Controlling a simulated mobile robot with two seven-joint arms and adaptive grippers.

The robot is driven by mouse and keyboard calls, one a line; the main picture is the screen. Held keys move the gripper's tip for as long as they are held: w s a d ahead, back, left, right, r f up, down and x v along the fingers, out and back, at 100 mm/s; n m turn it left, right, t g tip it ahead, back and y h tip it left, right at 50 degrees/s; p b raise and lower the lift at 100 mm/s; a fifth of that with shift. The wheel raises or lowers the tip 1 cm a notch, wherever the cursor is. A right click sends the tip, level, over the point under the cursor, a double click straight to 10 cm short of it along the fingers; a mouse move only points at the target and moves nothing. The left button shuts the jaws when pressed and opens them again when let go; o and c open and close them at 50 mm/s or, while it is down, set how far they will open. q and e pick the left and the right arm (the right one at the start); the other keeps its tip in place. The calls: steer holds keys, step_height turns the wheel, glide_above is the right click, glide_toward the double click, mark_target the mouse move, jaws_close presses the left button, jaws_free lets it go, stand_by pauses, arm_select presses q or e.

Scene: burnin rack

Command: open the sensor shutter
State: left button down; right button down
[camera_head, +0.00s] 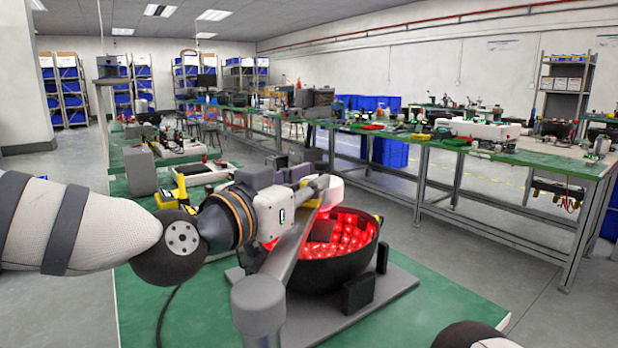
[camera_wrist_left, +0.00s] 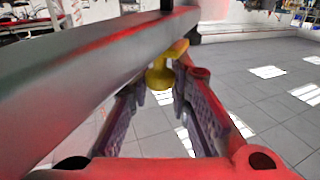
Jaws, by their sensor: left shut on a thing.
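A black bowl (camera_head: 340,268) glowing red inside stands on a grey plate (camera_head: 395,285). A long grey bar (camera_head: 288,255), seemingly the sensor shutter, runs from a grey post (camera_head: 258,305) over the bowl's left part. The bar also crosses the upper left of the left wrist view (camera_wrist_left: 90,62). My left gripper (camera_head: 322,190) is above the bowl's far left rim, at the bar's far end. In the left wrist view its fingers (camera_wrist_left: 165,95) stand on both sides of a yellow knob (camera_wrist_left: 160,76) and are shut on it. My right gripper is out of view.
The plate rests on a green bench top (camera_head: 430,320). A cable (camera_head: 172,305) lies to the left. Another workbench (camera_head: 480,150) stands across an aisle on the right.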

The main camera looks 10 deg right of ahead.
arm_select(q)
steer(key=c, duration=1.5)
jaws_free()
steer(key=shift+a, duration=0.1)
steer(key=v, duration=1.1)
steer(key=shift+s+a, duration=0.25)
steer(key=shift+s, duration=0.05)
